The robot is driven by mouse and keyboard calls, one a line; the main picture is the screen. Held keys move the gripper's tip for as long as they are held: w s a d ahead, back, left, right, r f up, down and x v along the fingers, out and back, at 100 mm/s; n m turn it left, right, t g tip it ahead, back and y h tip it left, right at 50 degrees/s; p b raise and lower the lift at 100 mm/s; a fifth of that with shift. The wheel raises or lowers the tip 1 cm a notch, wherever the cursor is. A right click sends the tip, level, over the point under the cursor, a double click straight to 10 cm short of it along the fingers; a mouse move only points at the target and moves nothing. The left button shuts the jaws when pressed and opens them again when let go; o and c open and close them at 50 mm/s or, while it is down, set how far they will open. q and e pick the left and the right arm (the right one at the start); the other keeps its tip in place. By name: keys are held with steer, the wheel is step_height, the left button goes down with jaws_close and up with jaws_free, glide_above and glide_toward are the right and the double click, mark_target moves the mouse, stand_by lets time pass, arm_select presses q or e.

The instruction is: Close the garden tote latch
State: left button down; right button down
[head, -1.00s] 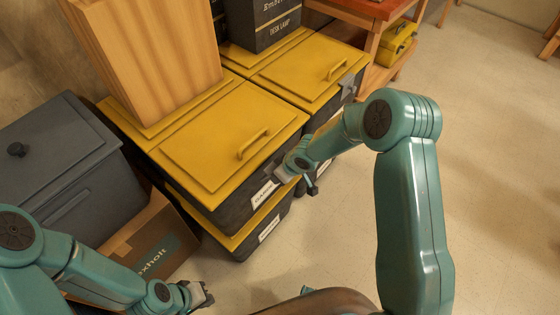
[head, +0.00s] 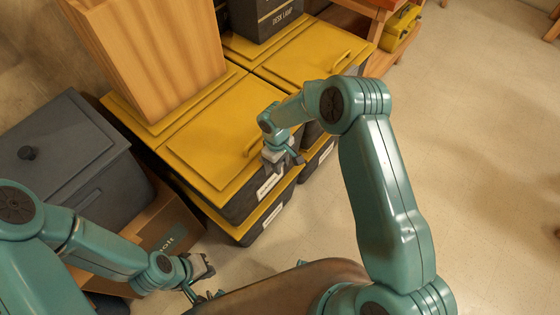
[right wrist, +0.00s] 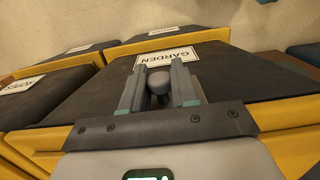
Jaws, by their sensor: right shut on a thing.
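The garden tote (head: 240,207) is a dark bin with a yellow lid (head: 210,150), on top of another such tote. Its white GARDEN label shows in the right wrist view (right wrist: 167,60). My right gripper (head: 290,161) is at the tote's upper front edge, beside the lid handle. In the right wrist view its fingers (right wrist: 159,80) are shut on the grey rounded latch (right wrist: 158,82), in front of the label. In the head view the gripper hides the latch. My left gripper (head: 204,267) is low, away from the totes; its jaw opening is unclear.
Another yellow-lidded tote (head: 315,62) is behind, to the right. A grey bin (head: 60,150) and a cardboard box (head: 165,235) are at left. Floor at right is clear.

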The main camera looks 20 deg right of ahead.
stand_by(0.4)
steer(key=c, duration=0.9)
jaws_free()
steer(key=shift+r, duration=0.1)
steer(key=shift+w+r, duration=0.1)
steer(key=shift+r, duration=0.2)
step_height(320, 180, up, 16)
steer(key=w+b, duration=0.1)
steer(key=shift+a+f, duration=0.25)
steer(key=shift+a, duration=0.2)
steer(key=shift+w, duration=0.1)
